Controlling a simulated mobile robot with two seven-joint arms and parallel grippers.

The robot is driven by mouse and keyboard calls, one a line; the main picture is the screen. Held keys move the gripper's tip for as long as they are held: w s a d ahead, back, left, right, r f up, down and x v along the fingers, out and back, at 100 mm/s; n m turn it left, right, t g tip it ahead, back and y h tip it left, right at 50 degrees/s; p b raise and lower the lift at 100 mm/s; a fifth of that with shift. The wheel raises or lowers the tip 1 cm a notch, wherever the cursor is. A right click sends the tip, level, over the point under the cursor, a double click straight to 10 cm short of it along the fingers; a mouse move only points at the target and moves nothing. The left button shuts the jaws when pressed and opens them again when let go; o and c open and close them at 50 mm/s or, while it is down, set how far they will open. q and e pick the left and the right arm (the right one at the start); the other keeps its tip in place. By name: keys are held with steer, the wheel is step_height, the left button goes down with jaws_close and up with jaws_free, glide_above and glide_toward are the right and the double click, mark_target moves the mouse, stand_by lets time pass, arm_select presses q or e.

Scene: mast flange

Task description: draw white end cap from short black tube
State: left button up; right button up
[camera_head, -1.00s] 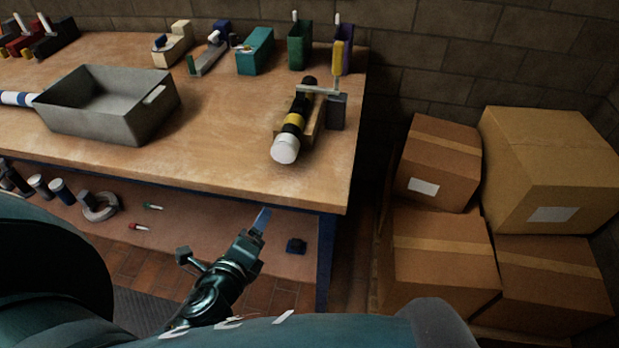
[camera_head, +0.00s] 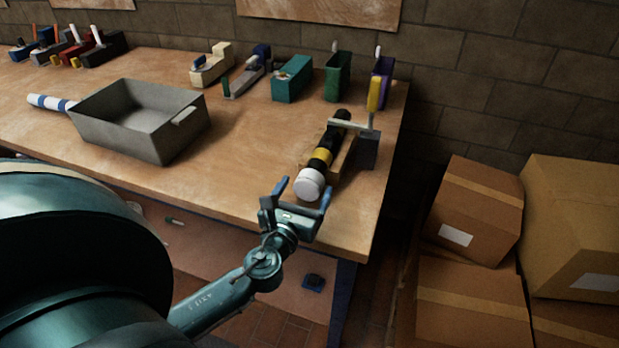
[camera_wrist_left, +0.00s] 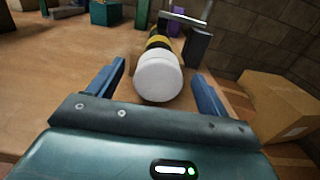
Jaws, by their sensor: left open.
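The short black tube (camera_head: 330,142) with a yellow band lies in a wooden cradle (camera_head: 345,157) near the bench's right end, under a clamp bar (camera_head: 353,127). The white end cap (camera_head: 309,184) sits on its near end. In the left wrist view the cap (camera_wrist_left: 158,78) faces me, between and beyond the finger tips. My left gripper (camera_head: 307,190) is open and empty, its two blue fingers spread on either side of the cap's near face. I cannot tell how far the fingers reach along the cap. My right gripper is not in view.
A grey bin (camera_head: 140,121) stands on the bench to the left, with a blue-and-white tube (camera_head: 50,103) beside it. Several coloured holders line the back. Cardboard boxes (camera_head: 475,215) are stacked right of the bench. The bench top between bin and cradle is clear.

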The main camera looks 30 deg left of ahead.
mark_target(306, 189)
arm_select(q)
steer(key=shift+x, duration=1.9)
steer(key=shift+c, duration=0.2)
steer(key=c, duration=1)
steer(key=shift+v, duration=2.8)
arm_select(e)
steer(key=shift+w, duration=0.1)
